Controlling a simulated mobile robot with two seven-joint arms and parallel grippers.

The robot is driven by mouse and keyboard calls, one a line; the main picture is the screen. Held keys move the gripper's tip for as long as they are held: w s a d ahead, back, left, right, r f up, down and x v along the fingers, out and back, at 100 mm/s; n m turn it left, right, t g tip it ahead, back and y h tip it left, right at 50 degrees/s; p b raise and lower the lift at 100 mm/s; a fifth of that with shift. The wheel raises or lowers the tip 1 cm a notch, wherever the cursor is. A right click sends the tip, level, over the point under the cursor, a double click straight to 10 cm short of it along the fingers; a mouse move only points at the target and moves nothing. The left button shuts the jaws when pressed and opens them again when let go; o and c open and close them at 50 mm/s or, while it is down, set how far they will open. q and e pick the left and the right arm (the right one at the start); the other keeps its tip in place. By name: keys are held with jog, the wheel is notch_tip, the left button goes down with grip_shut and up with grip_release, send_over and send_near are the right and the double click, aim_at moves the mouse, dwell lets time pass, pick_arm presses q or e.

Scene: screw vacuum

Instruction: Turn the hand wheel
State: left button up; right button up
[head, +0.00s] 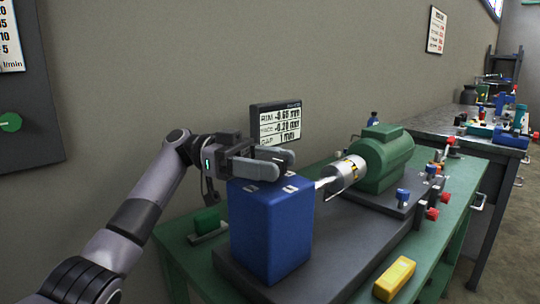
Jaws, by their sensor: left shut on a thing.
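No hand wheel can be made out in the head view. My left gripper (277,163) reaches in from the left, low over the top of a blue block (270,232). Its two fingers lie nearly level and point to the right. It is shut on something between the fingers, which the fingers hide. A silver shaft and coupling (345,174) run from beside the blue block to a green motor (382,158). My right gripper is out of view.
A small display (276,123) with readings stands behind the gripper. A yellow block (394,279) and several red and blue knobs lie to the right on the green bench (445,215). A green-topped item (207,223) sits at the left. A cluttered workbench (455,133) stands farther back.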

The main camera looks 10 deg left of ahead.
pick_arm(q)
jog(key=shift+r+m+g, duration=0.1)
jog(key=shift+m+g, duration=0.3)
jog(key=shift+g, duration=0.2)
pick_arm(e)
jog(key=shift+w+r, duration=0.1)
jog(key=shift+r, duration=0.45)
pick_arm(q)
jog(key=shift+g+y+p, duration=0.3)
jog(key=shift+p, duration=0.05)
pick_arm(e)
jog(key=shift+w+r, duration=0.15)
pick_arm(q)
jog(key=o, duration=1)
jog(key=shift+c, duration=0.2)
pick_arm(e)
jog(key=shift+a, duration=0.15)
